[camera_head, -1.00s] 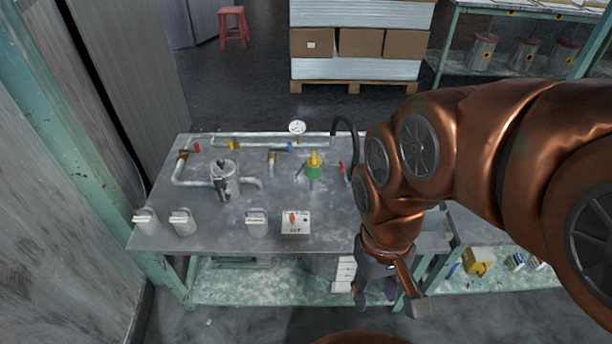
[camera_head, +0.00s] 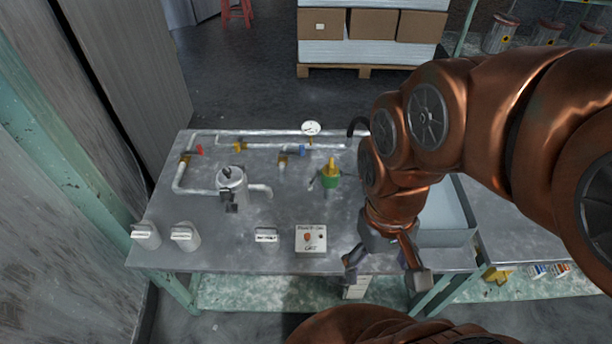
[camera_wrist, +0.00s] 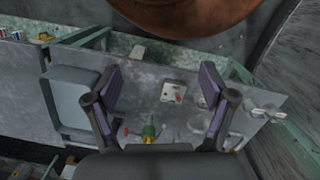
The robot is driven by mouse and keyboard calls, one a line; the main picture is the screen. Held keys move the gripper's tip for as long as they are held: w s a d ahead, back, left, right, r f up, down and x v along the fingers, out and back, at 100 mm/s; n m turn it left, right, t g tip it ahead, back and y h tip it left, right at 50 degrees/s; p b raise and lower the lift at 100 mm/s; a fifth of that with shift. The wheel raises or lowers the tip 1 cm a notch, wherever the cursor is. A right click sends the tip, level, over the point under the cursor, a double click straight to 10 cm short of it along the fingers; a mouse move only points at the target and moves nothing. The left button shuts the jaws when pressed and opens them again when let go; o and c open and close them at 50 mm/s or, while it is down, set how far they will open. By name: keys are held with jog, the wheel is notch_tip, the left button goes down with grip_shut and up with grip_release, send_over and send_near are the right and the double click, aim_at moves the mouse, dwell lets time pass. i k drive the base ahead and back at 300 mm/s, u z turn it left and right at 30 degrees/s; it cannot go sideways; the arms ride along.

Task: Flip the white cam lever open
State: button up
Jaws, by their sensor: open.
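Three small pale fittings with white, labelled faces stand along the bench's front edge: the left one (camera_head: 145,235), the middle one (camera_head: 185,236) and the right one (camera_head: 266,236). Which of them carries the white cam lever I cannot tell for sure. Pale fittings also show at the right in the wrist view (camera_wrist: 266,113). My gripper (camera_head: 378,262) hangs over the front edge of the bench, right of these fittings and of the control box. In the wrist view my gripper (camera_wrist: 160,88) has its two fingers wide apart, with nothing between them.
A control box (camera_head: 311,238) with a red knob sits on the bench (camera_head: 220,252). Behind are a metal canister (camera_head: 232,188), pipework with a gauge (camera_head: 311,128), and a green-and-yellow fitting (camera_head: 330,175). A grey tray (camera_head: 447,237) lies right of my gripper.

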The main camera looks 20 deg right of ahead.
aim_at(310, 181)
jog(key=u, duration=0.2)
jog(key=k, duration=0.25)
jog(key=u, duration=1)
jog(key=k, duration=1.1)
jog(key=u, duration=0.8)
jog(key=i, duration=1.55)
jog(key=z, duration=1.5)
jog(key=i, duration=0.8)
jog(key=z, duration=0.85)
